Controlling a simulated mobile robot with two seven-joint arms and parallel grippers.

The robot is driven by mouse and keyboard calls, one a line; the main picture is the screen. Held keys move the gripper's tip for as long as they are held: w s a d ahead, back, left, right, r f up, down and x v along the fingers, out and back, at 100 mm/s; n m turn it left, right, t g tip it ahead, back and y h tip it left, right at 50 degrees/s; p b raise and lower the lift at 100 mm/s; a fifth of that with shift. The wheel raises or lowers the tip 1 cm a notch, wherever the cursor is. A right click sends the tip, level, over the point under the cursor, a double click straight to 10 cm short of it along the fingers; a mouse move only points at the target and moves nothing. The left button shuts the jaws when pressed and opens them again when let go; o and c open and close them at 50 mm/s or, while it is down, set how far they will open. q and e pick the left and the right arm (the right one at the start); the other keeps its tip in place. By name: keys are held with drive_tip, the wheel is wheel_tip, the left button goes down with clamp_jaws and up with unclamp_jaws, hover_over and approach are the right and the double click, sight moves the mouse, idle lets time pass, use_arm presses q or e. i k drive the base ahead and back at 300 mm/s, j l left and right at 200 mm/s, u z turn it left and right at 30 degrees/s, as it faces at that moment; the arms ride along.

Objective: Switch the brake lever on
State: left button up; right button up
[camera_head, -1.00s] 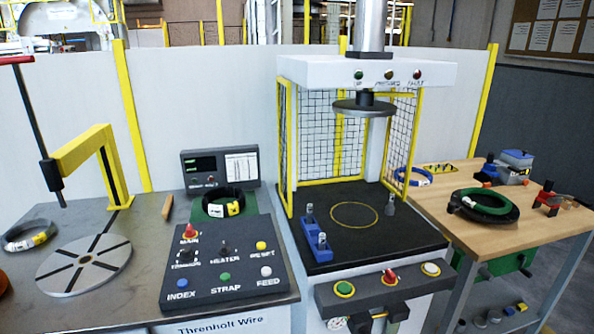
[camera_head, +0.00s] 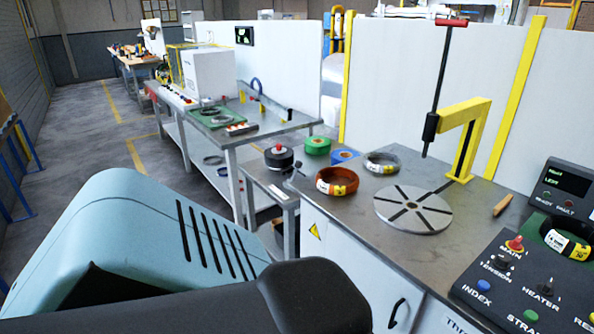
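A tall dark rod with a red T-shaped top handle (camera_head: 444,80) stands upright by a yellow bracket arm (camera_head: 466,122) on the grey workbench (camera_head: 318,222); it may be the brake lever, but I see no label on it. Its lower end hangs over a round slotted plate (camera_head: 413,209). Neither of my grippers' fingertips shows in the view.
A copper-coloured coil (camera_head: 337,186), a grey coil (camera_head: 381,163) and green and blue rolls lie beside the plate. A control panel (camera_head: 525,285) with buttons is at the lower right. A second bench (camera_head: 225,135) stands behind. Open floor lies at the left.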

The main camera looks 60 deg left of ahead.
sight(298, 165)
drive_tip(key=u, duration=2.1)
drive_tip(key=i+j+u, duration=0.2)
drive_tip(key=i+j, duration=0.15)
drive_tip(key=i, duration=0.15)
drive_tip(key=i+j+u, duration=0.2)
drive_tip(key=i, duration=0.3)
drive_tip(key=j, duration=0.1)
